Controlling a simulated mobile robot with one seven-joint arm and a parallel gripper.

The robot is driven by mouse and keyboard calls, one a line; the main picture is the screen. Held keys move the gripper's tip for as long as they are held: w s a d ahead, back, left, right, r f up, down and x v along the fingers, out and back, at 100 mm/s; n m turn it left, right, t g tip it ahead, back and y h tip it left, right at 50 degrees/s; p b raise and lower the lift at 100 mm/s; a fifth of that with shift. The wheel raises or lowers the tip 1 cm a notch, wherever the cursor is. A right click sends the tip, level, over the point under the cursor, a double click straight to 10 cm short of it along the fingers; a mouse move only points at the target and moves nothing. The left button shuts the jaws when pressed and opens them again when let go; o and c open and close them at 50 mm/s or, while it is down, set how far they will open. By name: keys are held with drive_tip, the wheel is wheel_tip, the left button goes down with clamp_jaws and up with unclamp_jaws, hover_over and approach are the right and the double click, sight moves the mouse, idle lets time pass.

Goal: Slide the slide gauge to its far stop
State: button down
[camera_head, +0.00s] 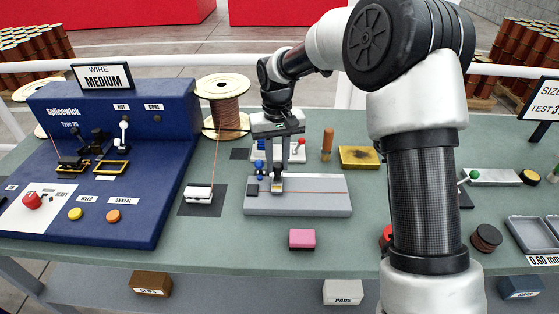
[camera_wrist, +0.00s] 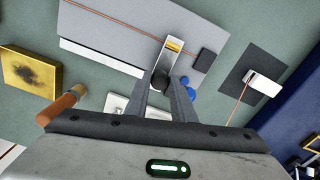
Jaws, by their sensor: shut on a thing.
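The slide gauge (camera_head: 320,208) is a pale grey block on the green bench with a thin orange line along its top. It also shows in the wrist view (camera_wrist: 110,28). Its slider (camera_wrist: 178,46) is a light metal piece with a brass-coloured strip and a dark knob (camera_wrist: 160,82). The slider sits in the left part of the gauge in the head view, close to a small dark block (camera_wrist: 202,62). My gripper (camera_head: 277,176) is over the slider, its fingers shut on the dark knob. The fingers partly hide the knob.
A blue splicing machine (camera_head: 165,180) stands left. A white clamp (camera_head: 198,193) on a dark mat is beside the gauge. Behind are a copper spool (camera_head: 222,92), an orange-brown cylinder (camera_head: 327,145) and a yellow pad (camera_head: 359,157). A pink block (camera_head: 302,238) lies in front.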

drive_tip(key=c, duration=1.5)
unclamp_jaws()
